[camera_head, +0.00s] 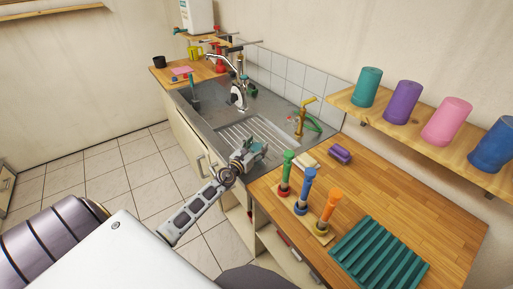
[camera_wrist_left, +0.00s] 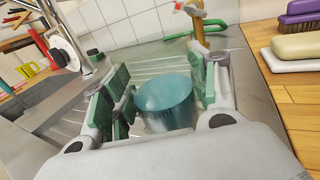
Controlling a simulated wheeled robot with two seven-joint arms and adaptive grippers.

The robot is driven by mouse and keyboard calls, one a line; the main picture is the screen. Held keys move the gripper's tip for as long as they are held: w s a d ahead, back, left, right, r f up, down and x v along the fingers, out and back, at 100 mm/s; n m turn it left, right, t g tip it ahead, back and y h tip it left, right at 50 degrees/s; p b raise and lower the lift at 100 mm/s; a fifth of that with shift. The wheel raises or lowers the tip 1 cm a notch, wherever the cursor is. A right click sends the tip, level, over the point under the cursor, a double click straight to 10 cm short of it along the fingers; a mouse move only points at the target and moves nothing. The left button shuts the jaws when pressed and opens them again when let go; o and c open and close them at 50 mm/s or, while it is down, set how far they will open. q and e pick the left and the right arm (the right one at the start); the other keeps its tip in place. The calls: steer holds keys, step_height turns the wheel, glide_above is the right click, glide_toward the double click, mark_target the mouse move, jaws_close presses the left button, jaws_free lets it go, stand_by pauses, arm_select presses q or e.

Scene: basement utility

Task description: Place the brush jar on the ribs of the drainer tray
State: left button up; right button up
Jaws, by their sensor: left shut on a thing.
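My left gripper (camera_head: 247,154) is over the near edge of the metal sink drainboard. In the left wrist view it is shut on a teal, round jar (camera_wrist_left: 168,103), which sits between the green finger pads; I take this to be the brush jar. One flat, round end faces the wrist camera, and its far end is hidden. The teal ribbed drainer tray (camera_head: 379,258) lies on the wooden counter at the lower right of the head view, with its ribs bare. My right gripper is not in view.
Green, blue and orange handled tools (camera_head: 309,190) stand in a wooden rack between my left gripper and the tray. A purple brush (camera_head: 340,154) and soap lie behind them. Several coloured jars stand on the wall shelf (camera_head: 427,129). The counter right of the brush is clear.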

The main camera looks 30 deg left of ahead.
mark_target(252, 150)
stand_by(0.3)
arm_select(q)
steer(key=o, duration=1.5)
steer(key=shift+r, duration=0.1)
steer(key=shift+s+b, duration=0.3)
steer(key=shift+s, duration=2.6)
steer(key=shift+s+b, duration=0.9)
steer(key=shift+s, duration=2.2)
